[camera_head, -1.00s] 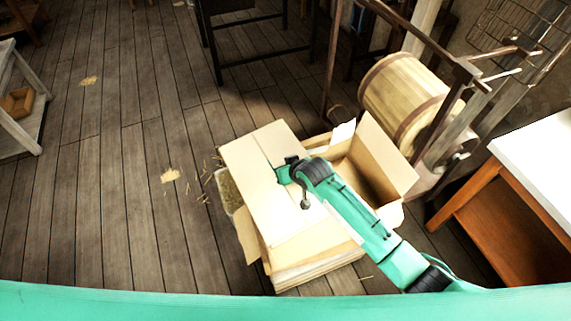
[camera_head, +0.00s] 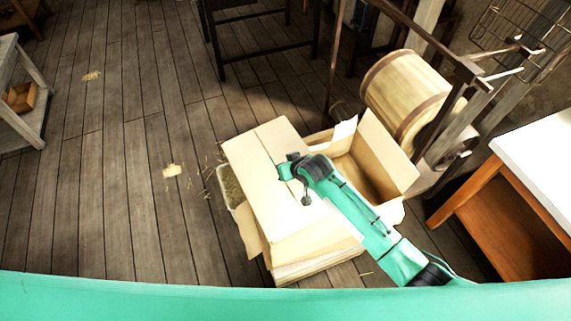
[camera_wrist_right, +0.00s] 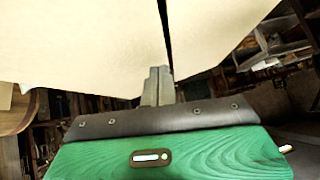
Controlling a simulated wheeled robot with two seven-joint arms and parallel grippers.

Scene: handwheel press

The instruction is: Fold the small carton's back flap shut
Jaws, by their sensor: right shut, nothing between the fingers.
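A cream cardboard carton (camera_head: 262,195) stands below my right arm, its top covered by broad flat flaps with a narrow seam between them. Part of its top is hidden by my arm. My right gripper (camera_head: 284,171) is at this seam, near the middle of the top. In the right wrist view the shut fingers (camera_wrist_right: 158,75) point at a dark gap between two pale panels (camera_wrist_right: 80,45). Nothing shows between the fingers. I cannot tell whether they touch the panels. Another carton (camera_head: 391,145) stands open with raised flaps just to the right. My left gripper is out of view.
A wooden barrel drum (camera_head: 394,88) in a dark frame stands behind the open carton. A white-topped table (camera_head: 535,155) is at the right. A small straw-filled tub (camera_head: 230,187) sits left of the flat-topped carton. The plank floor on the left is mostly clear.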

